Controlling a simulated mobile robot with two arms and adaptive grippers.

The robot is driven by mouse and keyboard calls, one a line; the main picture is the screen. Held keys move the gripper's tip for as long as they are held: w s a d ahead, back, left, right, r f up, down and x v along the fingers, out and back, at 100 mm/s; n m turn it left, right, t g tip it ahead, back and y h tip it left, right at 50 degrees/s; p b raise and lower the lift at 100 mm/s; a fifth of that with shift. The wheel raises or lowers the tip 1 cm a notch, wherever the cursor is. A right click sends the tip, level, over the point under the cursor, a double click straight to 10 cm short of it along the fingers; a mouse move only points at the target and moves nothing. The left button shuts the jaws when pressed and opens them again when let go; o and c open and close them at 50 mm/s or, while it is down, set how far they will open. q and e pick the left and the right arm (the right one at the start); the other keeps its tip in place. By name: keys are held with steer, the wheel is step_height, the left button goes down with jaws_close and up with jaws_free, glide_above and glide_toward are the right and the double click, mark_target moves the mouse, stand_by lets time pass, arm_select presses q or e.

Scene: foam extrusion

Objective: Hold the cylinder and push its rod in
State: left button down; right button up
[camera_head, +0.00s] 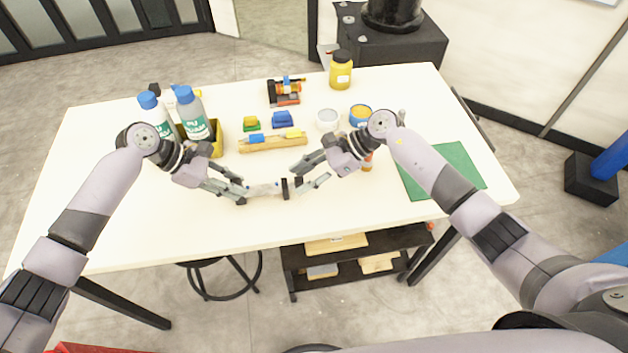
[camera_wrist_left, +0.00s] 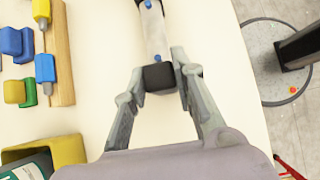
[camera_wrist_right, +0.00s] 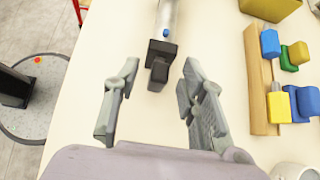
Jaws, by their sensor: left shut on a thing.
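The cylinder (camera_head: 264,189) is a pale metal tube with black ends, held level above the table's front part. My left gripper (camera_head: 242,190) is shut on its left black end; the left wrist view shows that black end (camera_wrist_left: 158,76) between the fingertips and the tube (camera_wrist_left: 152,30) running away from them. The other black end (camera_head: 285,188) faces my right gripper (camera_head: 299,179). In the right wrist view, my right gripper is open and empty, with the black end (camera_wrist_right: 160,58) just beyond and between its fingertips. I cannot make out the rod's bare length.
A wooden rack (camera_head: 272,145) with coloured blocks lies behind the cylinder. A green mat (camera_head: 445,170) lies at the right. The white table (camera_head: 180,235) is bare in front of the grippers.

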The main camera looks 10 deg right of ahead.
steer(key=v, duration=1.2)
steer(key=shift+w, duration=0.1)
arm_select(q)
steer(key=c, duration=1.2)
jaws_free()
steer(key=shift+c, duration=0.2)
steer(key=v, duration=1.2)
